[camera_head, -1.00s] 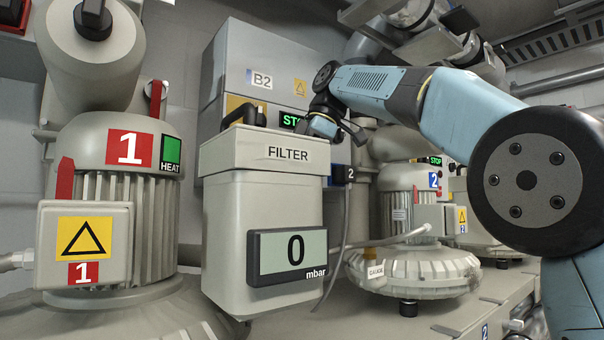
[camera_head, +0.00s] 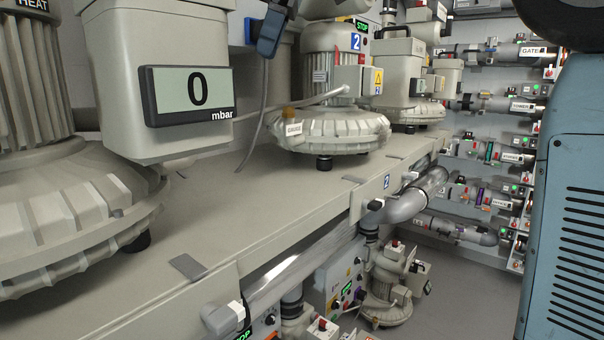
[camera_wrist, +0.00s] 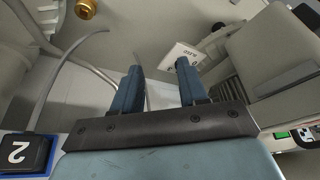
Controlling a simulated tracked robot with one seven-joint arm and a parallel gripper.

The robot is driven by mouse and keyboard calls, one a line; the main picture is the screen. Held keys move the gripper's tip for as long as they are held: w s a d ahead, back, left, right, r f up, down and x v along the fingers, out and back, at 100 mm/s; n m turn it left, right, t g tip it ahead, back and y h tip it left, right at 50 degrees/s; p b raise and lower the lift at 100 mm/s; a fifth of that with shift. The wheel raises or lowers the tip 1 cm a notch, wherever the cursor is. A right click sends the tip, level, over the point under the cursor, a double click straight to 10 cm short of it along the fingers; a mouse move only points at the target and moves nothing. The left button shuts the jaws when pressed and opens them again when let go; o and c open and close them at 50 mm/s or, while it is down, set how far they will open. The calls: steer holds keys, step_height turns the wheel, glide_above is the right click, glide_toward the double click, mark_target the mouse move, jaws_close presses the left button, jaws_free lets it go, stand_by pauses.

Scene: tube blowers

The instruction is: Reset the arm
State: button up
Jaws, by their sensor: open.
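My gripper (camera_wrist: 159,72) shows in the wrist view with its two blue fingers apart and nothing between them. Beyond the fingers are a grey casing and a white tag (camera_wrist: 184,56).
A filter box with a display reading 0 mbar (camera_head: 188,94) stands at the left on a long grey bench (camera_head: 255,205). A brass fitting (camera_wrist: 86,9) shows in the wrist view. Labelled pipes (camera_head: 490,105) line the back wall. Grey floor (camera_head: 465,280) is open at the lower right.

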steer(key=s+d+f+m+t, duration=0.2)
steer(key=d+f+m, duration=0.4)
steer(key=d, duration=0.5)
steer(key=s+d+f+m+t+h, duration=0.2)
steer(key=s+d+f+m, duration=0.4)
steer(key=d+f, duration=0.3)
steer(key=s+d+f+m+t+h, duration=0.1)
steer(key=s+d+f+m, duration=0.5)
steer(key=f, duration=1)
steer(key=s+d+h, duration=0.1)
steer(key=s+d, duration=0.2)
steer(key=shift+d+t, duration=0.3)
steer(key=shift+t, duration=0.1)
